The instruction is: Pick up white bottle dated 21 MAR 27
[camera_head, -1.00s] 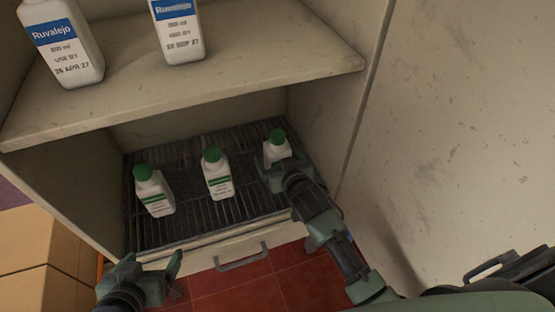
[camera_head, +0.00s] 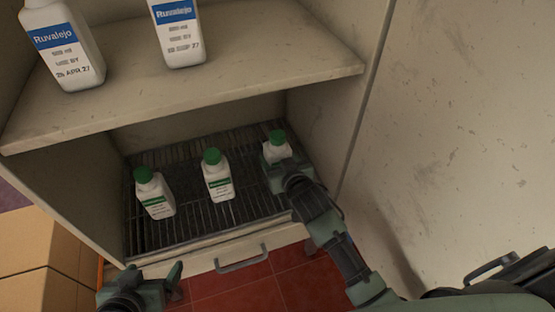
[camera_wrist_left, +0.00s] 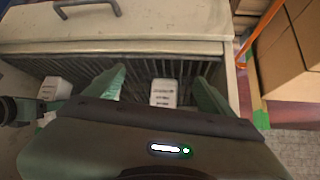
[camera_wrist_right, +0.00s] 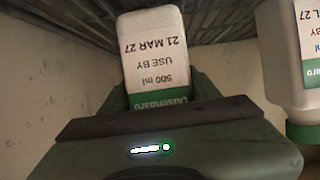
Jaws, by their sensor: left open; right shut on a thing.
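The white bottle labelled 21 MAR 27 (camera_wrist_right: 156,58) is between the fingers of my right gripper (camera_wrist_right: 160,98). Its label reads upside down in the right wrist view. In the head view this green-capped bottle (camera_head: 277,150) is the right-hand one in the lower compartment, partly hidden by my right gripper (camera_head: 281,172), which is shut on it. I cannot tell whether its base touches the rack. My left gripper (camera_head: 154,276) is open and empty, in front of the cabinet. A white bottle (camera_wrist_left: 163,92) shows beyond its fingers (camera_wrist_left: 160,80) in the left wrist view.
Two other green-capped bottles, left (camera_head: 155,195) and middle (camera_head: 217,176), stand on the dark slatted rack (camera_head: 185,228). The shelf (camera_head: 250,75) above holds two blue-labelled bottles. The cabinet side wall (camera_head: 325,120) is close to my right gripper. Cardboard boxes (camera_head: 35,240) are at left.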

